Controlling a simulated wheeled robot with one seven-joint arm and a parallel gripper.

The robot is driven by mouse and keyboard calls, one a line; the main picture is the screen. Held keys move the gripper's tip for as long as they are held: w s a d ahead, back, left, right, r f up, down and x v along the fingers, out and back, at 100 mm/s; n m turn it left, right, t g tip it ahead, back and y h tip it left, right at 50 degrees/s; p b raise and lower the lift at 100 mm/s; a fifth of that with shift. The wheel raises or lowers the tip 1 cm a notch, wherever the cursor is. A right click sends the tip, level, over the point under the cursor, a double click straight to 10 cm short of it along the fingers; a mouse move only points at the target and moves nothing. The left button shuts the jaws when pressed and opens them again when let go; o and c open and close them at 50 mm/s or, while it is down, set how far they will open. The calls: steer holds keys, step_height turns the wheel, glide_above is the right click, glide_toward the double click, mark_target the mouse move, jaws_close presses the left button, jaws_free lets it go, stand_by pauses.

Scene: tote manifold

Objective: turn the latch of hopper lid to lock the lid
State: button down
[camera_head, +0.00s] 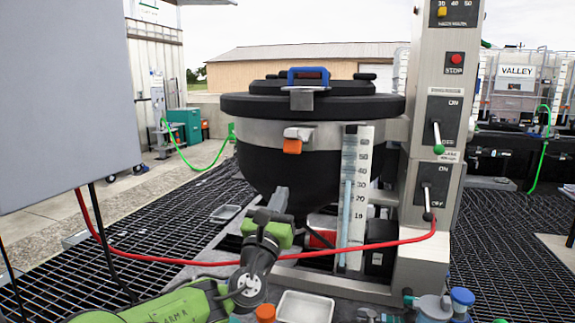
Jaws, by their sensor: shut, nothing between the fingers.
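The hopper (290,165) is a black bowl with a wide steel band. Its black lid (250,103) lies flat on top and carries a blue handle (308,73). The latch (292,146) is a small orange tab under a pale metal piece at the front of the band, below the lid's rim. My gripper (281,190) is shut and empty, its grey fingers pointing up in front of the black bowl. It is below the latch and slightly left of it, apart from it in the picture. The depth gap is hard to judge.
A clear scaled gauge (356,190) stands right of the latch. A steel column (437,80) with levers rises beyond it. A red hose (350,249) crosses low near my arm. A white tray (304,306) and bottles sit below. A grey panel (60,90) fills the upper left.

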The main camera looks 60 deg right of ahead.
mark_target(292, 153)
steer(key=d+r, duration=0.5)
steer(key=shift+w+d+r, duration=0.35)
steer(key=shift+w, duration=0.1)
steer(key=shift+r+p, duration=0.15)
steer(key=shift+p, duration=0.4)
steer(key=shift+a+r+p, duration=0.1)
steer(key=shift+r+p, duration=0.2)
steer(key=shift+p, duration=0.6)
steer(key=shift+y+p, duration=0.3)
steer(key=shift+p, duration=0.05)
